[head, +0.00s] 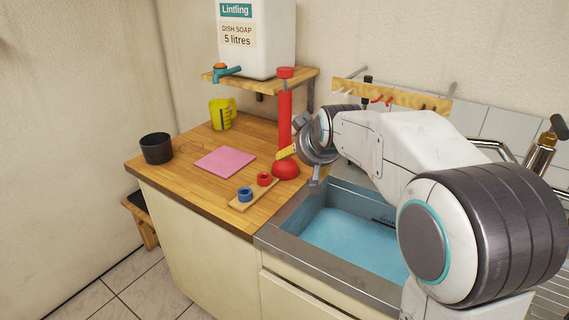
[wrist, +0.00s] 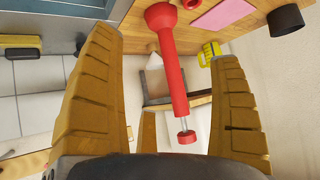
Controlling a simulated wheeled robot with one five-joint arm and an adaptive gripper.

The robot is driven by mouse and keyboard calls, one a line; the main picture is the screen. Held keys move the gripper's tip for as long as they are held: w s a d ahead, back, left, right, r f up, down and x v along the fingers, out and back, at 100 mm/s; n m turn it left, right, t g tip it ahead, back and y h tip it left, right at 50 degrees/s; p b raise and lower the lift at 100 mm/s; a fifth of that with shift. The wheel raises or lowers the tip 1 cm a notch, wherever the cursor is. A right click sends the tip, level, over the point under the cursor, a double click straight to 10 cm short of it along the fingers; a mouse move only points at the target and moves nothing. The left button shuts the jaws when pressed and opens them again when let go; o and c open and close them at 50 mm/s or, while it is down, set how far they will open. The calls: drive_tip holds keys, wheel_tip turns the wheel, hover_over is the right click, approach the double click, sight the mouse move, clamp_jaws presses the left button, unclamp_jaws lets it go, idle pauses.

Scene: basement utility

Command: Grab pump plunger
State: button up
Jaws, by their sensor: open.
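The red pump plunger (head: 285,118) stands upright on the wooden counter by the sink's left corner. It has a wide red cup at its foot, a long red barrel and a red knob on top. My gripper (head: 302,168) is open just right of its lower barrel, above the cup.
A wooden shelf (head: 303,80) with a soap container (head: 257,45) is close behind the plunger. A board with blue and red rings (head: 245,194) lies in front. A pink cloth (head: 225,162), black cup (head: 156,148) and yellow jug (head: 220,114) stand left. The sink (head: 345,235) holds blue water.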

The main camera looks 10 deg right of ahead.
sight(289, 130)
drive_tip(key=w+f+t+b, duration=0.1)
drive_tip(key=w, duration=0.4)
drive_tip(key=w+t+b, duration=0.1)
drive_tip(key=w, duration=0.5)
drive_tip(key=w+f+t, duration=0.1)
drive_tip(key=w, duration=0.5)
drive_tip(key=shift+d+f+t+b, duration=0.1)
drive_tip(key=shift+f+t+b, duration=0.2)
drive_tip(key=shift+f+b, duration=0.1)
drive_tip(key=shift+p+x, duration=0.5)
drive_tip(key=shift+x, duration=0.4)
drive_tip(key=p+x, duration=0.3)
drive_tip(key=shift+w+d, duration=0.15)
drive_tip(key=shift+d, duration=0.05)
drive_tip(key=shift+p+x, duration=0.65)
drive_tip(key=shift+x, duration=0.35)
drive_tip(key=shift+f, duration=0.1)
drive_tip(key=shift+c, duration=0.2)
drive_tip(key=c, duration=1.2)
drive_tip(key=shift+c, duration=0.6)
drive_tip(key=shift+r, duration=0.25)
